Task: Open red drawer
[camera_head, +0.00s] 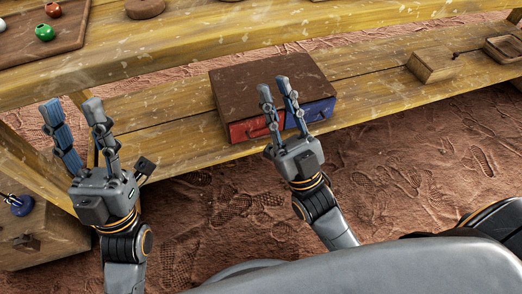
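The red drawer (240,131) is the left of two drawers in a dark brown box on the lower wooden shelf. Its front looks flush with the box, and part of it is hidden by my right gripper. The blue drawer (318,112) is beside it on the right. My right gripper (277,92) overlaps the box front in the picture, its fingers a little apart with nothing seen between them. I cannot tell whether it touches the box. My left gripper (73,112) is open and empty, well left of the box, over the shelf's left end.
The wooden shelf (180,124) runs across, with a small wooden box (433,66) and a shallow tray (504,47) at right. A wooden crate (45,240) stands at lower left. The muddy ground in front is clear.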

